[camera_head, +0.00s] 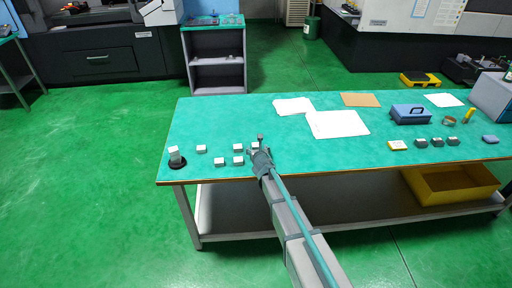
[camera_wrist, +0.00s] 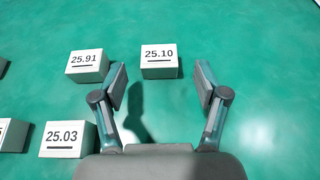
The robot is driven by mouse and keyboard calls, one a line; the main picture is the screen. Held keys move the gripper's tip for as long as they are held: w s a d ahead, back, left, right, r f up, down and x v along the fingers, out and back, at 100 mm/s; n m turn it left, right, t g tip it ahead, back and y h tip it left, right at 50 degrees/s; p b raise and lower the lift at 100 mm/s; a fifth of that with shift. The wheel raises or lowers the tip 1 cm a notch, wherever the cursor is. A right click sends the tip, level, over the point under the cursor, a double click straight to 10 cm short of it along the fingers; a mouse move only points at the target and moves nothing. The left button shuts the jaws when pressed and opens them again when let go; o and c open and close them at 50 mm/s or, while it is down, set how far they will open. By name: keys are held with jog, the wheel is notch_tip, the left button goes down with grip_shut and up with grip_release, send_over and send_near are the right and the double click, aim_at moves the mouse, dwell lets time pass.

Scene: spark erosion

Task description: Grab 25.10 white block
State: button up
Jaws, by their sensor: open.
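The white block marked 25.10 (camera_wrist: 159,61) lies on the green tabletop in the wrist view, ahead of my gripper (camera_wrist: 161,80). The gripper is open and empty, and the block is just beyond the fingertips, roughly between them. In the head view the gripper (camera_head: 261,148) is over the front part of the table, beside a small white block (camera_head: 255,146) that it partly covers; I cannot read its label there.
Block 25.03 (camera_wrist: 69,139) lies nearer, left of the gripper. A dark round stand (camera_head: 177,162) is at the table's left end. Bare tabletop lies right of the gripper.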

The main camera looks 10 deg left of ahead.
aim_at(256, 146)
jog(key=x, duration=0.4)
jog(key=shift+w+r, duration=0.1)
grip_shut()
jog(key=shift+r, duration=0.1)
